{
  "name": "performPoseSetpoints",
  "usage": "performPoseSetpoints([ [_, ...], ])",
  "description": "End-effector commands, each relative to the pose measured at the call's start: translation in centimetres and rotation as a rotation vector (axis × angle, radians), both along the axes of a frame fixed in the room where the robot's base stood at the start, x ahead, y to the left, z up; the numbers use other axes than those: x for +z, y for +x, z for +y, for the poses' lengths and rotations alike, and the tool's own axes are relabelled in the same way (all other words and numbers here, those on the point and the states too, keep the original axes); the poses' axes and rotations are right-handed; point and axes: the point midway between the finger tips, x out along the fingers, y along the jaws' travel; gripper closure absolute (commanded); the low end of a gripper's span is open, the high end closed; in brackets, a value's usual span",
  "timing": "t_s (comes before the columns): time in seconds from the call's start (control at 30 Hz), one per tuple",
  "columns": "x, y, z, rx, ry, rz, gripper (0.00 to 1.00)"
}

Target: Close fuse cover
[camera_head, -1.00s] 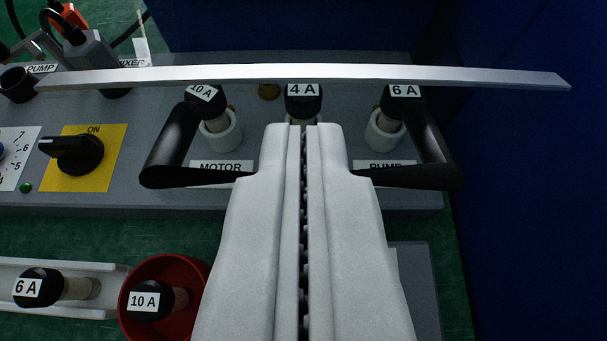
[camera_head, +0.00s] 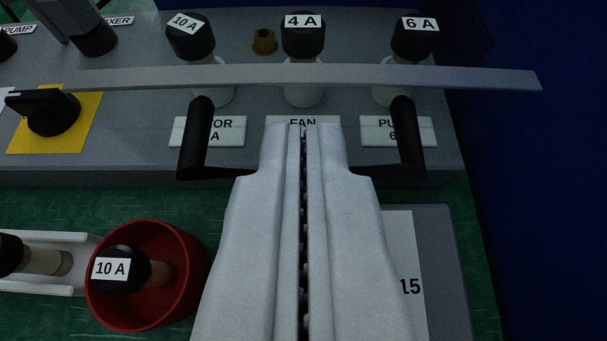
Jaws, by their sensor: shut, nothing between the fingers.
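The fuse cover shows as a long grey bar (camera_head: 300,76) running across the picture in front of three fuses, with a black arm below it at each side. The left black arm (camera_head: 196,140) and right black arm (camera_head: 405,140) flank my gripper. The fuses behind it are labelled 10 A (camera_head: 190,36), 4 A (camera_head: 303,35) and 6 A (camera_head: 415,38), their black caps showing above the bar. My gripper (camera_head: 303,128) is shut and empty, its tips between the arms, below the bar in the picture, over the FAN label. I cannot tell whether it touches the cover.
A black switch (camera_head: 45,110) on a yellow plate is at left. A red cup (camera_head: 150,305) holding a 10 A fuse (camera_head: 121,270) and a white tray (camera_head: 40,290) with another fuse are lower left. A grey board (camera_head: 445,270) lies lower right. A blue surface (camera_head: 545,170) fills the right.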

Motion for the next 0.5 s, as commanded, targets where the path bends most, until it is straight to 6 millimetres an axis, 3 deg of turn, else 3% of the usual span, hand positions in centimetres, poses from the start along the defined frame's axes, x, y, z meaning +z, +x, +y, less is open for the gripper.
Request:
performPoseSetpoints([
  [0.1,1.3,0.4,0.0,0.000,0.000,-0.002,1.00],
  [0.5,-1.5,-4.1,0.0,0.000,0.000,0.000,1.00],
])
